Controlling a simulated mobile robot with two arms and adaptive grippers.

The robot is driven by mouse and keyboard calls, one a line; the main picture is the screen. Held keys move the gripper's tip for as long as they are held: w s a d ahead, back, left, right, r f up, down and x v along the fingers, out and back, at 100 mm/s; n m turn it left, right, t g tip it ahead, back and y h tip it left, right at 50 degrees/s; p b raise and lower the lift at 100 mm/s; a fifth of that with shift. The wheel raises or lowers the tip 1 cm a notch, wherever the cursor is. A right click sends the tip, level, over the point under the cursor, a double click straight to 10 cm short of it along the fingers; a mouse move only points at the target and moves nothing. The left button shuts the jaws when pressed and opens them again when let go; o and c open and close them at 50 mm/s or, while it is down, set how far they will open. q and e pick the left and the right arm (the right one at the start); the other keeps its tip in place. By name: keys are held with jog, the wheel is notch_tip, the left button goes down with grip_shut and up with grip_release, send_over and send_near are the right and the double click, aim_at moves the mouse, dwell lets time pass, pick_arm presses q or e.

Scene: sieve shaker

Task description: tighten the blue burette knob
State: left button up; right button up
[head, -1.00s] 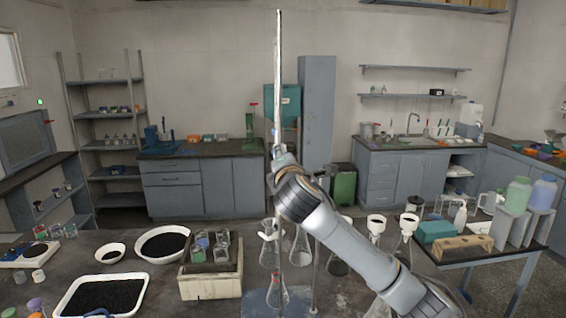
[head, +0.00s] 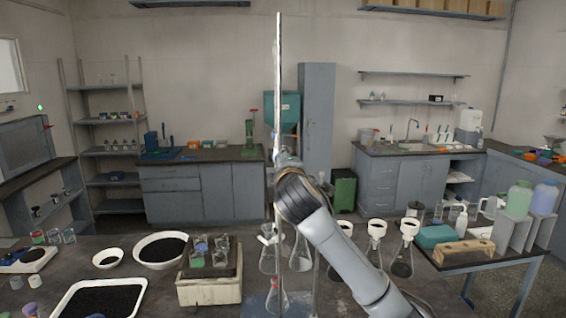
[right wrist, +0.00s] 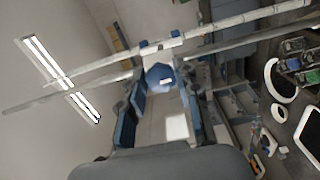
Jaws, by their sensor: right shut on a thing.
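The tall, thin, upright burette (head: 278,80) stands over the middle of the bench in the head view. The blue knob (right wrist: 160,76) shows in the right wrist view, beside the burette tube, which crosses the picture at a slant. My right gripper (right wrist: 160,92) has its two fingers on either side of the knob and is shut on it. In the head view my right gripper (head: 287,160) is at the burette, mostly hidden behind my own wrist, and the knob cannot be made out there. My left gripper is out of view.
Glass flasks (head: 301,253) stand close around the burette's foot. A box with small jars (head: 209,290), bowls and a white tray (head: 65,300) of black grains lie to the left.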

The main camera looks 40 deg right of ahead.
jog(key=o, duration=1.1)
jog(key=v, duration=1.2)
jog(key=shift+f, duration=0.1)
